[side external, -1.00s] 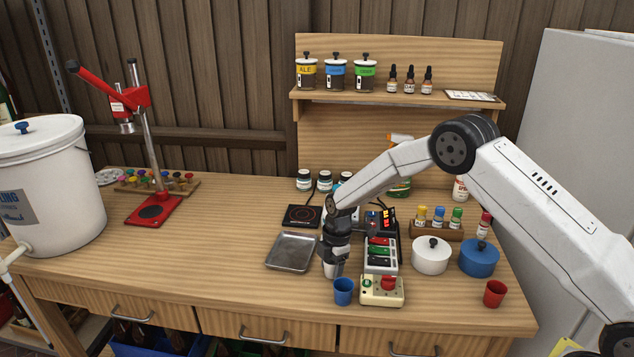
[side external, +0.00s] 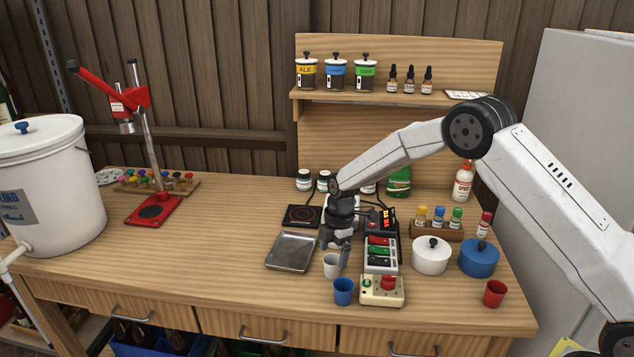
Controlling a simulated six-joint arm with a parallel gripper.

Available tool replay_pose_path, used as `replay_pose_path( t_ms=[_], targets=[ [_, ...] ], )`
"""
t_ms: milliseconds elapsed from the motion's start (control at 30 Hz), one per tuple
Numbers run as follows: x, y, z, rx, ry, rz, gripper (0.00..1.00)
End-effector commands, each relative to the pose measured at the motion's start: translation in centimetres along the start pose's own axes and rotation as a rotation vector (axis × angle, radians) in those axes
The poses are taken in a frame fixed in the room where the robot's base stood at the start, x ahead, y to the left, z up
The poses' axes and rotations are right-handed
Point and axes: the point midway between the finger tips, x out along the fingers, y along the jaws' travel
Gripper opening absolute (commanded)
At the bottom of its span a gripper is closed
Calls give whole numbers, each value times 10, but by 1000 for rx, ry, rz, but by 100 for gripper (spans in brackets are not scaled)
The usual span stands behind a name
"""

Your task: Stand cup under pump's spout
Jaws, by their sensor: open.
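A small pale grey cup (side external: 331,266) stands upright on the bench, just right of the metal tray. A blue cup (side external: 343,292) stands in front of it, and a red cup (side external: 495,294) is at the front right. My gripper (side external: 335,250) points down at the back of the grey cup with its jaws open. One finger shows at the cup's upper right; I cannot tell whether it touches. A dark device with lit red digits (side external: 382,220) stands right of my gripper; I cannot tell whether it is the pump. No spout is clearly visible.
The metal tray (side external: 290,252) is left of my gripper, with a black hotplate (side external: 302,216) behind. A switch strip (side external: 381,255) and a cream control box (side external: 381,291) stand close on the right. White (side external: 430,258) and blue (side external: 479,261) lidded pots are beyond. The bench's left middle is clear.

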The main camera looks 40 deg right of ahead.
Motion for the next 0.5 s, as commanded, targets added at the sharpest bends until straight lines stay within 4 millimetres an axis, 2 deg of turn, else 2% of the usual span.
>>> replay_pose_path(
  t_ms=[33, 200, 500],
  targets=[
    [-10, 0, 0, 0, 0, 2, 100],
    [-38, 0, 0, 0, 0, 2, 100],
    [-70, 0, 0, 2, 0, 1, 100]
  ],
)
